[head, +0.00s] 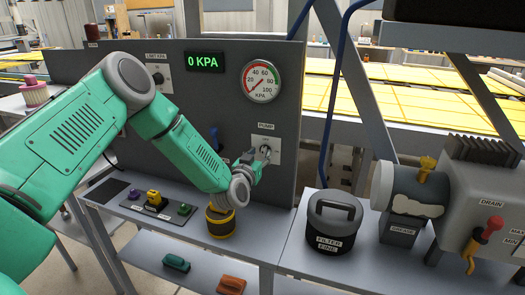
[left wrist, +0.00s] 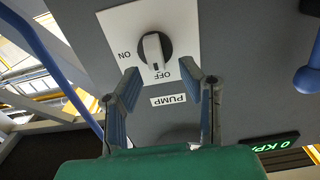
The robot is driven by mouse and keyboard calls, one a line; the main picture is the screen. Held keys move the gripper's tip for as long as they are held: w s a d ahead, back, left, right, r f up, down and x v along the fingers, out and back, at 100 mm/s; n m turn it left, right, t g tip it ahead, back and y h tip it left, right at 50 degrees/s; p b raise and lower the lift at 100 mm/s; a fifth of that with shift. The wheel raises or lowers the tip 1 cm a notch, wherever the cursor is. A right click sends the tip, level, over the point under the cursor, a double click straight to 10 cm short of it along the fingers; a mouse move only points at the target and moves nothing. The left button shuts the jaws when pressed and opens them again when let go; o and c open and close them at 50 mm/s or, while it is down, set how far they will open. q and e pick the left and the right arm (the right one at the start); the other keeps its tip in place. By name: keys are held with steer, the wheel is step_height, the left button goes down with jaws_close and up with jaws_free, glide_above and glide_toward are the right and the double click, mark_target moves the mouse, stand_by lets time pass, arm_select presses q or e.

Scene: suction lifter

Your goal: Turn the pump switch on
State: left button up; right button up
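The pump switch (head: 266,150) is a rotary knob on a white plate on the grey panel, labelled PUMP. In the left wrist view, the pump switch (left wrist: 153,48) has its pointer toward OFF; ON is on the other side of the plate. My left gripper (head: 257,163) is at the panel, right by the switch. In the left wrist view, my left gripper (left wrist: 162,76) is open, its two fingertips just short of the knob and apart from each other, with nothing between them. My right gripper is out of view.
The display (head: 205,62) reads 0 KPA, and a round gauge (head: 262,81) is beside it. Another knob, the limit switch (head: 159,78), is at upper left. A black filter canister (head: 333,222) stands on the shelf, with a yellow-banded container (head: 220,222) below my gripper.

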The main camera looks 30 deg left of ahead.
arm_select(q)
steer(key=shift+x, duration=0.8)
steer(key=shift+w+d, duration=0.1)
steer(key=shift+w, duration=0.05)
steer(key=shift+d, duration=0.1)
jaws_close()
